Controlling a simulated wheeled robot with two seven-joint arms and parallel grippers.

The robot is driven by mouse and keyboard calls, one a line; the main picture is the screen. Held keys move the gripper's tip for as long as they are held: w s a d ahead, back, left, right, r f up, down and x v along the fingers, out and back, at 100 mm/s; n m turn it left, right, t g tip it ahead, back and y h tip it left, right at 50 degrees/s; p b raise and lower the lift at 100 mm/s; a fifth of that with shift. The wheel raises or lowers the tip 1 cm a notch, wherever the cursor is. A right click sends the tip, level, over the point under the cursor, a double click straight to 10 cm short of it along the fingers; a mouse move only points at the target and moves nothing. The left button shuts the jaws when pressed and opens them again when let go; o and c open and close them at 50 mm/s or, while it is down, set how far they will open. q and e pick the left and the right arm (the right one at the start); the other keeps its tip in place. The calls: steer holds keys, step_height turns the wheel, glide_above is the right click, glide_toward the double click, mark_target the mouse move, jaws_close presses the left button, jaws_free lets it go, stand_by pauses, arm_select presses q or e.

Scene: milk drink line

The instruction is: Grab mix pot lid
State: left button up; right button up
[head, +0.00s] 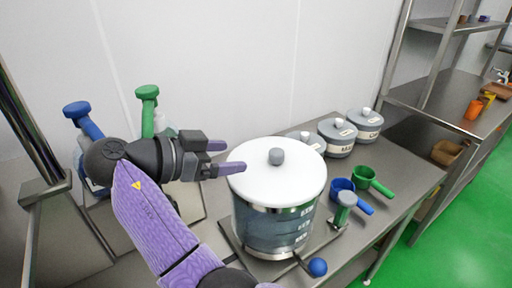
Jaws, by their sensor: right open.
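The mix pot lid (298,180) is a white disc with a grey knob (276,156) at its centre. It sits flat on the mix pot (270,228), a large see-through vessel with metal bands. My right gripper (227,158) is open and empty at the left edge of the lid, its fingers pointing right toward the knob. The knob is not between the fingers. I cannot tell whether the lower finger touches the lid. My left gripper is not in view.
Blue (342,187) and green (363,173) scoops lie to the right. Lidded grey canisters (337,140) stand behind. Blue (78,110) and green (148,95) pump tops rise behind my arm.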

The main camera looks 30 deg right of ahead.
mark_target(270, 157)
steer(key=x, duration=0.3)
steer(key=s+x, duration=0.1)
steer(key=x, duration=0.5)
steer(key=shift+s+d, duration=0.2)
steer(key=shift+d, duration=0.25)
jaws_close()
